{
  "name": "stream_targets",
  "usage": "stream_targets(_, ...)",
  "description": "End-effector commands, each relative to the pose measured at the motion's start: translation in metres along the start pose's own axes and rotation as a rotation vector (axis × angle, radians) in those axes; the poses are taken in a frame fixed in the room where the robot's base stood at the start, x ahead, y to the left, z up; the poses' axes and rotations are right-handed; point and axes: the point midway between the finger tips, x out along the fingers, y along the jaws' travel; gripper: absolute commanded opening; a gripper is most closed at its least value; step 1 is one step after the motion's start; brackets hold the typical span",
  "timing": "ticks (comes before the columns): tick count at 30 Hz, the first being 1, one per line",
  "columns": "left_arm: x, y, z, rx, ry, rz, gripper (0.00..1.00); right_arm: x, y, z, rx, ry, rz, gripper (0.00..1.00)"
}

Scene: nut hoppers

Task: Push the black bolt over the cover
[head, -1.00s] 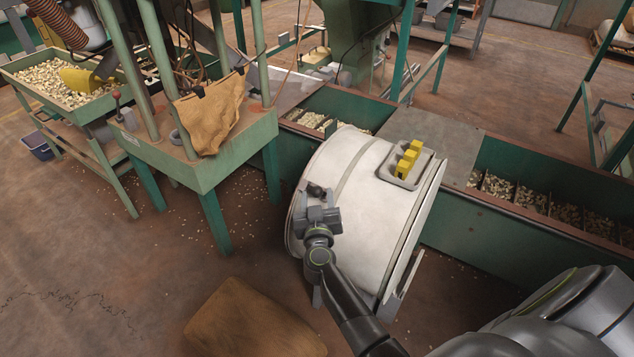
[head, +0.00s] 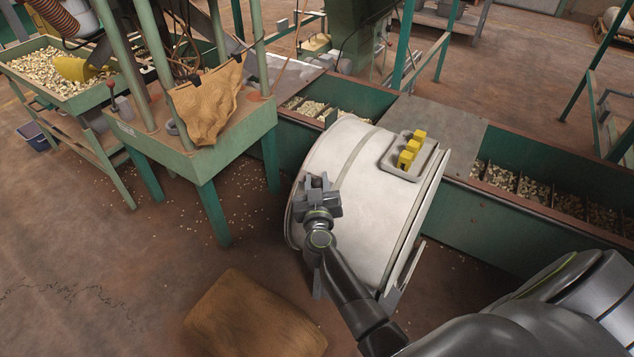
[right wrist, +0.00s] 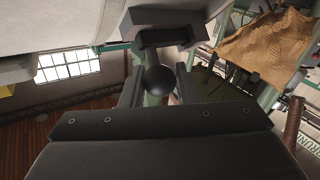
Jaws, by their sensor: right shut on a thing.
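A large white drum-shaped cover (head: 365,205) stands in the middle of the head view. My right gripper (head: 317,190) is at its left edge, shut on the black bolt. In the right wrist view the bolt's round black knob (right wrist: 160,79) sits between the fingers of the gripper (right wrist: 160,88). A dark bracket (right wrist: 165,22) shows just beyond the knob, beside the pale cover surface (right wrist: 60,22). In the head view the gripper hides the bolt, so its exact position against the cover cannot be told. My left gripper is not in view.
A grey tray with yellow pieces (head: 410,153) sits on top of the cover. Green hoppers with nuts (head: 545,195) run behind it. A green stand with a brown cloth (head: 208,108) is at left. A brown sack (head: 255,318) lies on the floor in front.

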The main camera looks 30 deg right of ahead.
Motion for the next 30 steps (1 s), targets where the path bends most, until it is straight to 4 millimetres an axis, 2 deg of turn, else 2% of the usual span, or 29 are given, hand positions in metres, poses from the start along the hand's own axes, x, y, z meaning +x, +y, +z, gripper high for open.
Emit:
stream_targets(5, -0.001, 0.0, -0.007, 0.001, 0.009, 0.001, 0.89, 0.002, -0.002, 0.0, 0.0, -0.001, 0.0, 0.0)
stream_targets(15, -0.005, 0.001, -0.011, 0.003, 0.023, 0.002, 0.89, 0.02, -0.03, -0.006, 0.0, -0.001, -0.001, 0.0)
stream_targets(25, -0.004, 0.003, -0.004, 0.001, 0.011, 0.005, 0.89, 0.022, -0.033, -0.007, 0.001, 0.001, -0.004, 0.0)
stream_targets(26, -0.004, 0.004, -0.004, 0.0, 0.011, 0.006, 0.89, 0.022, -0.033, -0.007, 0.002, 0.001, -0.004, 0.29)
stream_targets(30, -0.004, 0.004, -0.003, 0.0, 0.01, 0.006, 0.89, 0.022, -0.033, -0.007, 0.001, 0.001, -0.003, 0.48)
